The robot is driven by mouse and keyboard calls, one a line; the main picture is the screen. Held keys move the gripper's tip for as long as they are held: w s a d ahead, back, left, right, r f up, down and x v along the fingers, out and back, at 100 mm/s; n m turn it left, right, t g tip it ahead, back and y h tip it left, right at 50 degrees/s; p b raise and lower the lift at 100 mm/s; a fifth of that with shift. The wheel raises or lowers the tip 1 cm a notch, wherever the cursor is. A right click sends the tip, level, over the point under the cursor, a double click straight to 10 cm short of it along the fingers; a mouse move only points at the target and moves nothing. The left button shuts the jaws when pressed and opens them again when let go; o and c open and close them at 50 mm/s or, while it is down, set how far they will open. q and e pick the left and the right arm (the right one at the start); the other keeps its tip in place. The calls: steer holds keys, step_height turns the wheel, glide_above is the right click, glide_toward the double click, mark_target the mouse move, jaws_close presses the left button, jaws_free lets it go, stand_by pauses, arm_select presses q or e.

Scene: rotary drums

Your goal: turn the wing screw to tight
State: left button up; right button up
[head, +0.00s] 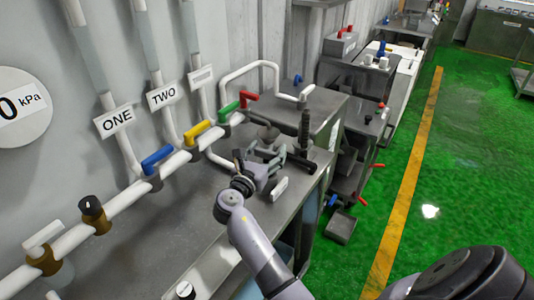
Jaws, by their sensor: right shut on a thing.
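My right gripper (281,161) reaches over the steel bench from below, its fingers pointing right. It is shut on a small dark part, which I take to be the wing screw (301,162). The fingers hide much of it, and its turn position cannot be read. A dark upright post (304,124) stands just behind it. My left gripper is not in view.
The steel bench (215,222) carries white pipes along the wall with blue (157,158), yellow (197,131), green (229,111) and red (245,97) valve handles. A white plate (279,188) is close below the gripper. Green floor (450,150) lies open at right.

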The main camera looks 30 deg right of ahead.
mark_target(267, 151)
stand_by(0.4)
steer(key=o, duration=1.2)
steer(key=shift+c, duration=0.2)
steer(key=shift+r, duration=0.2)
step_height(267, 151, up, 10)
steer(key=shift+f, duration=0.2)
